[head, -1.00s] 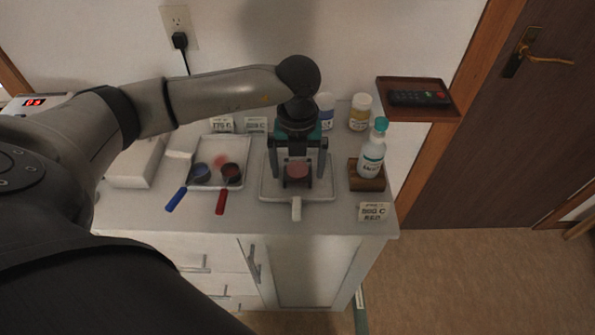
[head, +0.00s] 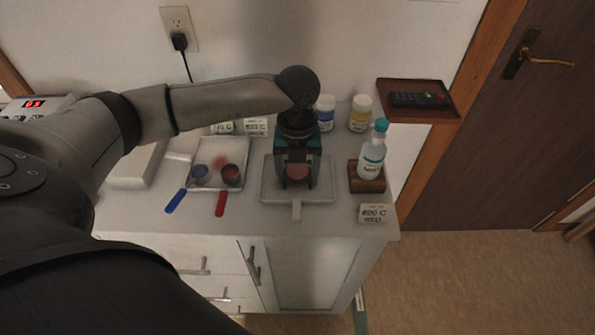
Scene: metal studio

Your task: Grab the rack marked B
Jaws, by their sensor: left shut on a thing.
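My left gripper (head: 297,181) reaches down over the pale tray (head: 265,187) at the middle of the counter. It is shut on a small dark rack with a round pink piece (head: 298,171) in it. The gripper's body and fingers hide most of the rack, and I cannot read a letter B on it. Whether the rack touches the tray is hard to tell. My right gripper is not in view.
On the right stand a teal-capped bottle (head: 371,158) on a wooden block (head: 367,185) and a label card (head: 374,214). Two jars (head: 360,113) (head: 325,112) stand behind.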

